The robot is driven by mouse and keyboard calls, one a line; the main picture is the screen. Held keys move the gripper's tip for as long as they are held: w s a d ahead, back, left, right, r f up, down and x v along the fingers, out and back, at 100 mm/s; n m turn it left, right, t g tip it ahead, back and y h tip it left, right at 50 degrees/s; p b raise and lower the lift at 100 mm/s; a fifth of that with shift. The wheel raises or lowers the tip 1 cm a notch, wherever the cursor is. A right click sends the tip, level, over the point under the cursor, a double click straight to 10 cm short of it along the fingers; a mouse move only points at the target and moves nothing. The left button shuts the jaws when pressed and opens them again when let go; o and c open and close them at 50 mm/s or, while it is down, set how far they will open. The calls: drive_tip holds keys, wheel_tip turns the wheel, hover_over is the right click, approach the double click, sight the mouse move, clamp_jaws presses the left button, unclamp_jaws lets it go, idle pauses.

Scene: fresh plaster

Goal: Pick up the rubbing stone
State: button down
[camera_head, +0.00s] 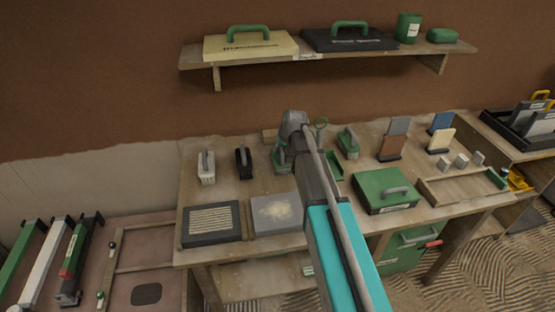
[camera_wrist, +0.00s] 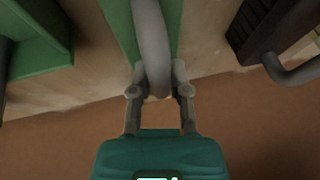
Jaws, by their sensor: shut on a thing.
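My gripper (camera_wrist: 159,92) is shut on the thick grey handle (camera_wrist: 151,40) of a green-based tool (camera_wrist: 122,25) in the wrist view. In the head view this tool (camera_head: 280,160) shows partly beside my wrist, low over the bench; I cannot tell whether it touches the top. My fingers are hidden there by my arm. A dark block with a grey handle (camera_wrist: 262,28) is at the right of the wrist view; it seems to be the black handled block (camera_head: 243,163) in the head view. I cannot tell which handled piece is the rubbing stone.
A shelf (camera_head: 330,59) with cases hangs above at the back wall.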

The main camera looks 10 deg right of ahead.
drive_tip(key=shift+r, duration=0.2)
wheel_tip(320, 180, up, 2)
drive_tip(key=shift+r+p, duration=0.1)
drive_tip(key=shift+p, duration=1.15)
drive_tip(key=s+r+p, duration=0.1)
drive_tip(key=r+p, duration=0.1)
drive_tip(key=s+r+p, duration=0.3)
drive_tip(key=r+p, duration=0.1)
drive_tip(key=shift+s+r+p, duration=0.25)
drive_tip(key=shift+s+p, duration=0.05)
drive_tip(key=shift+s, duration=0.1)
drive_tip(key=s+r+p, duration=0.4)
drive_tip(key=s, duration=0.5)
drive_tip(key=shift+d, duration=0.25)
drive_tip(key=shift+s, duration=0.1)
